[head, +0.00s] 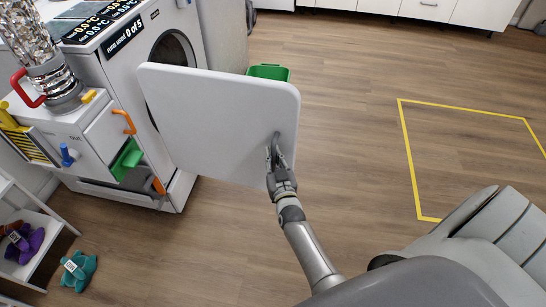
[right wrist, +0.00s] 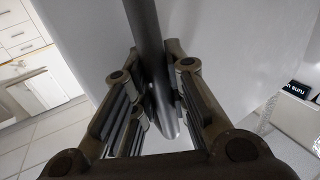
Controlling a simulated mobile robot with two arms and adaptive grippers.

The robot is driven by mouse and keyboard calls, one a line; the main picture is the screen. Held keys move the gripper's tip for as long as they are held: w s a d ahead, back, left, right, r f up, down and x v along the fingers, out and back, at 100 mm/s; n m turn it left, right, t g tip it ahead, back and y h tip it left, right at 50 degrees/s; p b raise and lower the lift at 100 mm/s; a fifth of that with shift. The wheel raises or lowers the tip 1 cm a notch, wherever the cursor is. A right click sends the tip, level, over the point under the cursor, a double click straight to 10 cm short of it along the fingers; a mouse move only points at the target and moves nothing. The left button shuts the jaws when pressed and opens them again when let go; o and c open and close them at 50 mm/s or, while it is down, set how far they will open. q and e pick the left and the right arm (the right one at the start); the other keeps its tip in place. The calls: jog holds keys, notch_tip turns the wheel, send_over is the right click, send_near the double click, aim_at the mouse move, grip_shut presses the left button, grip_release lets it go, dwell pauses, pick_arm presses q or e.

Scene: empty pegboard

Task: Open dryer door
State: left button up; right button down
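The dryer (head: 118,62) is the white machine at the left of the head view, with a dark round opening (head: 172,50) partly hidden. Its door (head: 215,112), a white panel with rounded corners, stands swung out from the front, well away from the opening. My right gripper (head: 277,155) is at the right part of the door, on its handle. In the right wrist view, the dark handle bar (right wrist: 158,85) runs between the two fingers of my right gripper (right wrist: 160,100), close against them. The door's white face (right wrist: 220,40) lies behind. My left gripper is not in view.
A green bin (head: 268,72) is behind the door. Plush toys (head: 78,270) lie lower left. Open wooden floor (head: 345,120) spreads right, with a yellow taped outline (head: 408,150).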

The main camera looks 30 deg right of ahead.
jog(key=c, duration=1.5)
grip_release()
jog(key=shift+s+d, duration=0.2)
jog(key=shift+d, duration=0.1)
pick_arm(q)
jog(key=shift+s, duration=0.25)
pick_arm(e)
jog(key=shift+o, duration=0.4)
jog(key=shift+a, duration=0.1)
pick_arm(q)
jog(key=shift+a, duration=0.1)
pick_arm(e)
jog(key=v, duration=0.7)
jog(key=shift+s+a, duration=0.15)
